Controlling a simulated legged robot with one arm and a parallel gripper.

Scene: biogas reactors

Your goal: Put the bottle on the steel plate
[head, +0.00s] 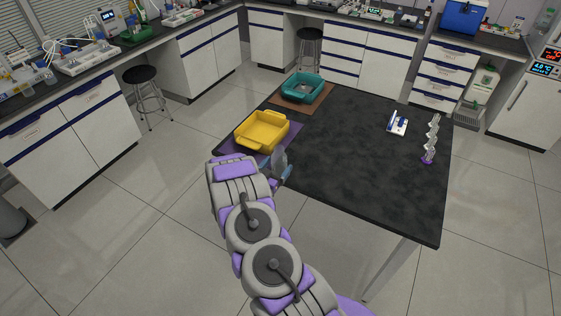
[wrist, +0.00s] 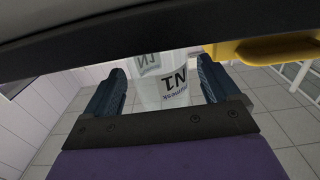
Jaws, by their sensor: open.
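A clear bottle (wrist: 168,92) with a white label and dark lettering shows between the two dark blue fingers of my gripper (wrist: 163,90) in the wrist view. The lettering appears upside down there. In the head view, the bottle (head: 279,158) is a pale shape at my gripper (head: 284,170), by the table's left edge, just right of the yellow tray. My gripper is open around or just behind the bottle; finger contact cannot be told. I cannot make out a steel plate for certain. A small white-and-blue item (head: 397,122) stands on the right part of the table.
The yellow tray (head: 262,131) sits on a purple mat. A teal tray (head: 302,87) sits on a brown mat behind it. The middle of the dark table (head: 350,155) is clear.

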